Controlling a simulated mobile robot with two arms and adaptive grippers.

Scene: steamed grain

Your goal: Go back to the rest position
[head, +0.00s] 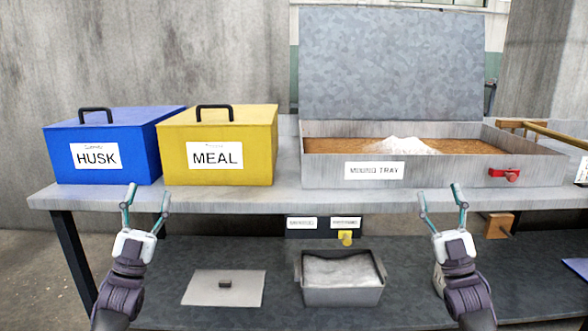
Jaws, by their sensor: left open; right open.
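My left gripper (146,207) is open and empty in front of the bench's front edge, below the blue HUSK box (113,147). My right gripper (442,206) is open and empty in front of the bench edge, below the mixing tray (317,170). Both grippers point up and away from me, apart from each other, and neither holds anything.
The grey bench (300,200) bears a lidded yellow MEAL box (219,146) and the tray, its lid (390,65) raised, with a white heap (400,146) on brown material. Below are a grey bin (342,294) of pale material and a flat lid (224,288).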

